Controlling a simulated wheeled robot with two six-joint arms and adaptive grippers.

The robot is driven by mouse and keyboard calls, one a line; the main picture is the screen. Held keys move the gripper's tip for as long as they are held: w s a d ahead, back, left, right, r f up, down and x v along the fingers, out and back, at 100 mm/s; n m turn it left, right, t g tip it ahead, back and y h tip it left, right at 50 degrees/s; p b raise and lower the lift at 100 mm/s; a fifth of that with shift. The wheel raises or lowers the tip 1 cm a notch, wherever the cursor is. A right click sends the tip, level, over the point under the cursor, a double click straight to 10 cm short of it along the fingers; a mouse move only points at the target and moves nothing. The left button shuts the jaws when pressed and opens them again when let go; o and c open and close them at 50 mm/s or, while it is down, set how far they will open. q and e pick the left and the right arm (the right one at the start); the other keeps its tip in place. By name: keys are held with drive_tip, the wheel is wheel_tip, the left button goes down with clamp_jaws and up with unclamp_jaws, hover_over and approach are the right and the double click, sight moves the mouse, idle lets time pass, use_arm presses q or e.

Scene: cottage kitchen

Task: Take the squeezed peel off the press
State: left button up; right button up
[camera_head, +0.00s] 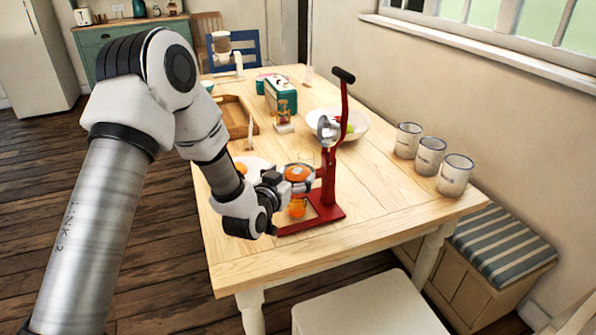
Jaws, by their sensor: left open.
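The red press (329,180) stands on the wooden table, its long lever raised and its metal upper cup swung up. An orange peel half (298,173) sits in the press's lower cup, to the left of the column. My left gripper (287,186) comes in from the left, open, with its fingers right beside the lower cup and the peel. I cannot tell whether the fingers touch the peel. A glass with orange juice (297,208) stands under the cup on the press base, partly hidden by the gripper. My right gripper is out of view.
A plate (258,163) with an orange piece (241,168) lies behind my left wrist. A white fruit bowl (356,134) stands behind the press. Three canisters (430,156) line the right edge. A wooden tray (232,106) lies farther back. The table's front right is clear.

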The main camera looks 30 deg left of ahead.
sight(295, 171)
use_arm(q)
drive_tip(key=shift+w+f, duration=0.25)
drive_tip(key=shift+w, duration=0.85)
drive_tip(key=c, duration=0.8)
drive_tip(key=shift+r, duration=0.15)
drive_tip(key=shift+r+p, duration=0.3)
wheel_tip(295, 171, up, 4)
drive_tip(key=p, duration=0.2)
drive_tip(key=shift+f+p, duration=0.2)
drive_tip(key=shift+p, duration=0.15)
drive_tip(key=s, duration=1.2)
drive_tip(key=shift+s+d+r, duration=0.1)
drive_tip(key=shift+s+d, duration=0.2)
drive_tip(key=shift+s, duration=0.05)
drive_tip(key=s+p, duration=0.1)
drive_tip(key=p, duration=0.1)
drive_tip(key=s+p, duration=0.1)
drive_tip(key=p, duration=0.2)
drive_tip(key=s+p, duration=0.1)
drive_tip(key=p, duration=0.1)
drive_tip(key=shift+s+d+r, duration=0.1)
drive_tip(key=shift+s+r, duration=0.15)
